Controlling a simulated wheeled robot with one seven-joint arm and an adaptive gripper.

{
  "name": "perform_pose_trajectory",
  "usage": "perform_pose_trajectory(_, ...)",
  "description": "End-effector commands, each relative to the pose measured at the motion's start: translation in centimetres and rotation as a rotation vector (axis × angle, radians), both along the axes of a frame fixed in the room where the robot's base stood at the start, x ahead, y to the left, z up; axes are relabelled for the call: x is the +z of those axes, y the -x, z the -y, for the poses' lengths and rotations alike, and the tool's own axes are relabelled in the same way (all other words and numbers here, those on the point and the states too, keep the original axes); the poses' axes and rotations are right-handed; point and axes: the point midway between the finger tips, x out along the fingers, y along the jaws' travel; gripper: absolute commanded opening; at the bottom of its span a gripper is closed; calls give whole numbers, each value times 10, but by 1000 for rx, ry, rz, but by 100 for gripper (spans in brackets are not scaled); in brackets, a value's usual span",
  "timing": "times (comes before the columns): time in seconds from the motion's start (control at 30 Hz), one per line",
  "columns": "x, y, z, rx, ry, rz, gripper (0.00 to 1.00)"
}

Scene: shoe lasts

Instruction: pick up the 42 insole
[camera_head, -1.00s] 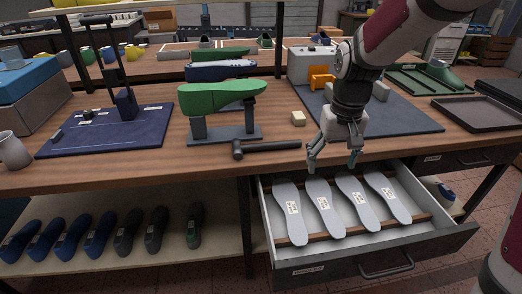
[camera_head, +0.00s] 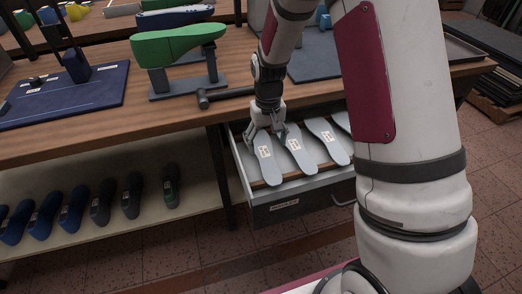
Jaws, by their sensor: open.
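Several flat grey insoles lie side by side in the open drawer (camera_head: 285,205), each with a small white label. The numbers are too small to read, so I cannot tell which insole is the 42. The leftmost insole (camera_head: 270,172), the second insole (camera_head: 299,158) and the third insole (camera_head: 330,146) show well; another is partly hidden behind my arm. My gripper (camera_head: 265,137) is open and points down at the far end of the leftmost insole, with fingers on either side of it. I cannot tell whether they touch it.
The wooden bench (camera_head: 150,120) edge lies just behind the drawer. A hammer (camera_head: 225,95) and a green last on a stand (camera_head: 178,45) are on the bench. Several dark lasts stand on the lower shelf (camera_head: 140,210). My arm covers the drawer's right side.

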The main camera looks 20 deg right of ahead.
Motion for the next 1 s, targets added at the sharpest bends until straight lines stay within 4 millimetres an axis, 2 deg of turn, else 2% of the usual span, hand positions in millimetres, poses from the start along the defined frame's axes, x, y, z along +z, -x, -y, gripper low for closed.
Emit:
perform_pose_trajectory(0.43,-50,0,-1,0,0,-2,72)
perform_pose_trajectory(1.0,-55,0,-1,0,0,0,72)
